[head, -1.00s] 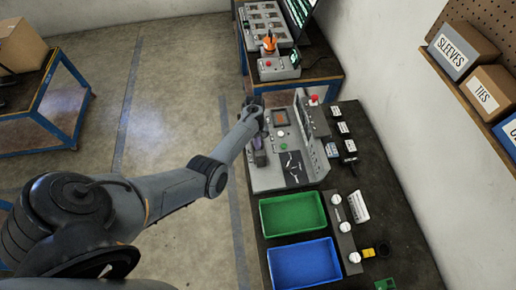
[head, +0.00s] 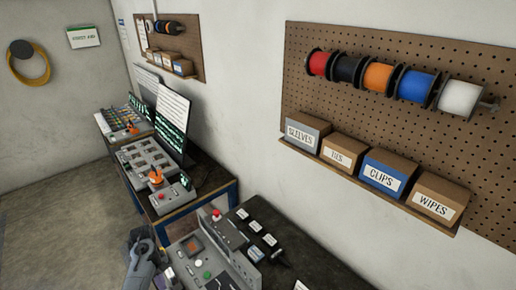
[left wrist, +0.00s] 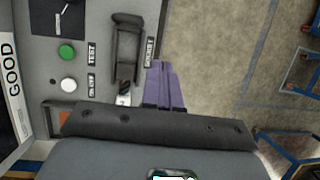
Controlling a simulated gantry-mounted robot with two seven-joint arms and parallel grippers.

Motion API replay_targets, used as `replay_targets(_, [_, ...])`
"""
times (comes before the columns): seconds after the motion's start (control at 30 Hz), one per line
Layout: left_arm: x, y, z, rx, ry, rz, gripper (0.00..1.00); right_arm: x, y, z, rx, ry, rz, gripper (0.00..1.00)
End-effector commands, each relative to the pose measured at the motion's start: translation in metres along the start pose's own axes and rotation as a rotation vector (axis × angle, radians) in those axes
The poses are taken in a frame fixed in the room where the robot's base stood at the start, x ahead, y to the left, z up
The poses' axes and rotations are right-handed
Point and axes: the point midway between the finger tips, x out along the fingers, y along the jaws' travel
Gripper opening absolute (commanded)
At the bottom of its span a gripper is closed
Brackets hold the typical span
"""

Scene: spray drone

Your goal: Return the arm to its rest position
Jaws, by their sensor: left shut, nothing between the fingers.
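My left gripper (head: 160,282) is at the bottom of the head view, beside the left edge of the grey control console (head: 218,240). Its lower part is cut off by the frame. In the left wrist view its purple fingers (left wrist: 163,86) are together with nothing between them. They appear along the console's edge, next to a black cradle (left wrist: 127,48); I cannot tell whether they touch it. A green button (left wrist: 66,51) and a white button (left wrist: 68,84) are on the console's face. My right gripper is not in view.
Beyond the console, a blue-framed bench (head: 190,207) carries a grey fixture and an orange-topped unit (head: 155,177). A pegboard (head: 400,110) with wire spools and labelled boxes hangs on the right wall. Open floor (head: 60,220) lies to the left.

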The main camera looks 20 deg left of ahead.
Motion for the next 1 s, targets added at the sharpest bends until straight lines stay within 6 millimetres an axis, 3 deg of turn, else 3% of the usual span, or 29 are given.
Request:
replay_targets(0.1, [0.057,-0.045,0.02,-0.007,-0.048,-0.113,0.0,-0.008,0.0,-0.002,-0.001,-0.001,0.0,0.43])
replay_targets(0.2, [0.096,-0.087,0.044,0.027,-0.045,-0.214,0.0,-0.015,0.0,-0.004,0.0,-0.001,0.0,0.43])
replay_targets(0.3, [0.121,-0.121,0.073,0.11,-0.005,-0.294,0.0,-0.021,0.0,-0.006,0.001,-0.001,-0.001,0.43])
replay_targets(0.47, [0.139,-0.153,0.134,0.341,0.082,-0.363,0.0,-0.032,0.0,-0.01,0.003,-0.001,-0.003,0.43])
replay_targets(0.63, [0.126,-0.151,0.216,0.654,0.193,-0.323,0.0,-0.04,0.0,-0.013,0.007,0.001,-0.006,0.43])
replay_targets(0.8, [0.08,-0.12,0.288,0.931,0.333,-0.191,0.0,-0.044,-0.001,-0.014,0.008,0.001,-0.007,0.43])
replay_targets(0.9, [0.044,-0.095,0.315,1.05,0.436,-0.1,0.0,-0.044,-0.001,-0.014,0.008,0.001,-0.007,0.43])
replay_targets(1.0, [0.014,-0.076,0.33,1.127,0.524,-0.034,0.0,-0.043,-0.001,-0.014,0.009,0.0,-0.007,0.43])
